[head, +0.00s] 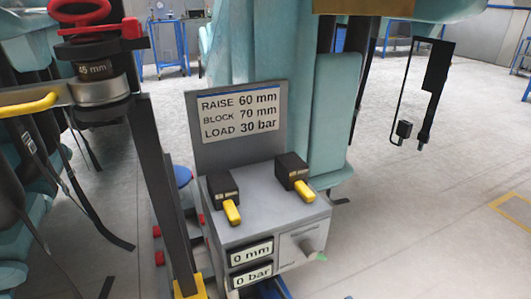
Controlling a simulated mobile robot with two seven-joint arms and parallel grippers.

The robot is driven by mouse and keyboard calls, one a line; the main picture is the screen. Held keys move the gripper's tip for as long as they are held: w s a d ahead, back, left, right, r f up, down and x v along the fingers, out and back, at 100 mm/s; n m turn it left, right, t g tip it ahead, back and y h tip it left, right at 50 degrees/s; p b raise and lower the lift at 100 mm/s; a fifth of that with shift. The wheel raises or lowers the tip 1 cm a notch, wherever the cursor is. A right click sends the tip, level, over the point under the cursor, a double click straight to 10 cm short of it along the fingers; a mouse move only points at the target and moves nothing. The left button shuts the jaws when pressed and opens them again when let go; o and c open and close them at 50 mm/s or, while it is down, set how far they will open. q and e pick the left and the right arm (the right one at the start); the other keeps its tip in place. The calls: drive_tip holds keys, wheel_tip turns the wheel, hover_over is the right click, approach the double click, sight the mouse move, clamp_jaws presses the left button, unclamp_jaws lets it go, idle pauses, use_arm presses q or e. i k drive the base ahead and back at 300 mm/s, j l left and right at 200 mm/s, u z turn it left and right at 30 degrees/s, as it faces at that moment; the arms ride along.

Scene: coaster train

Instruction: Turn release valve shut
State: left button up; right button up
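A grey control box (270,205) stands in the middle of the head view. On its front right is a light plate with a round grey knob (308,245), which looks like the release valve. A small green mark (321,257) shows at the knob's lower right. The lettering on the plate is too small to read. Two black blocks with yellow levers (231,212) (305,191) sit on top of the box, both levers pointing toward me. Two displays on the front read 0 mm (251,252) and 0 bar (251,274). Neither gripper is in view.
A sign (239,114) behind the box reads RAISE 60 mm, BLOCK 70 mm, LOAD 30 bar. A dark post (162,190) and a cylinder marked 45 mm (95,70) with a red top stand at left. Teal train parts rise behind. Open floor (430,220) lies at right.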

sight(308, 248)
drive_tip(key=k+j, duration=0.25)
drive_tip(key=k, duration=0.2)
drive_tip(key=k+j, duration=0.25)
drive_tip(key=k, duration=0.25)
